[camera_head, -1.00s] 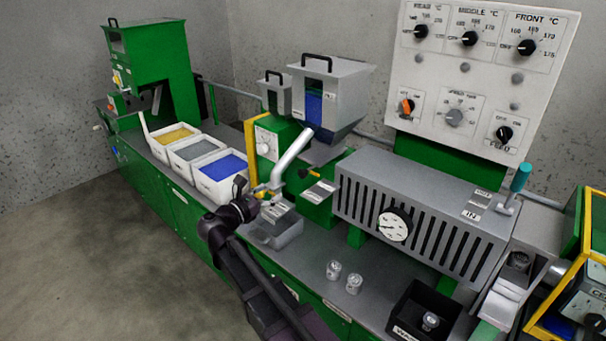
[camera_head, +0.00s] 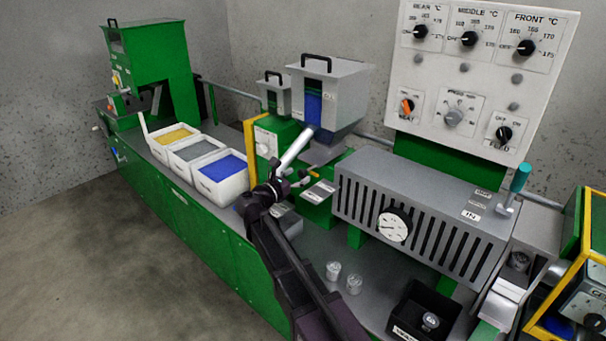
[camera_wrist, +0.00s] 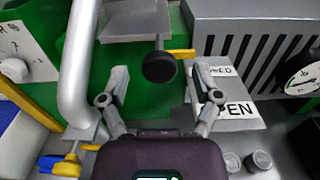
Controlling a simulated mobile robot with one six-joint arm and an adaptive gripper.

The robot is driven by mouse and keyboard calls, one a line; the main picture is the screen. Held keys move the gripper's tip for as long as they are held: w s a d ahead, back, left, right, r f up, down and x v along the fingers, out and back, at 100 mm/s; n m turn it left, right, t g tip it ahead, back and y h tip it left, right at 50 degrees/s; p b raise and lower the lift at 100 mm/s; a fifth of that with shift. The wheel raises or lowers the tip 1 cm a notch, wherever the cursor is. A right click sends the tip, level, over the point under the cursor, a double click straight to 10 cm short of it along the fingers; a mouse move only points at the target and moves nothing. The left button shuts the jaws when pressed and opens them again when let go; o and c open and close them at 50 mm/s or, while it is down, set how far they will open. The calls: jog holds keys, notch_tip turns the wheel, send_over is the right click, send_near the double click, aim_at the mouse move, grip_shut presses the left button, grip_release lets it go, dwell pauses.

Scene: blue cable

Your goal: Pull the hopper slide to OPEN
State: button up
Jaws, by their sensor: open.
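The hopper (camera_head: 335,75) is a grey box with a blue-filled window, standing mid-bench. In the wrist view a round black knob on a short dark rod (camera_wrist: 160,67) appears to be the slide's handle. A label plate (camera_wrist: 235,112) to its right reads OPEN at its near end, with the other word partly covered by a finger. My gripper (camera_wrist: 158,82) is open, with one finger left and one right of the knob in the picture; I see no contact. In the head view my gripper (camera_head: 284,180) is below the hopper and hides the knob.
A bent pale pipe (camera_wrist: 78,65) runs close by my left finger. A yellow lever (camera_wrist: 182,54) shows behind the knob. The slotted grey barrel cover (camera_head: 420,210) is to the right. Two small metal cups (camera_head: 343,277) stand on the bench.

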jog(key=shift+x, duration=1)
grip_shut()
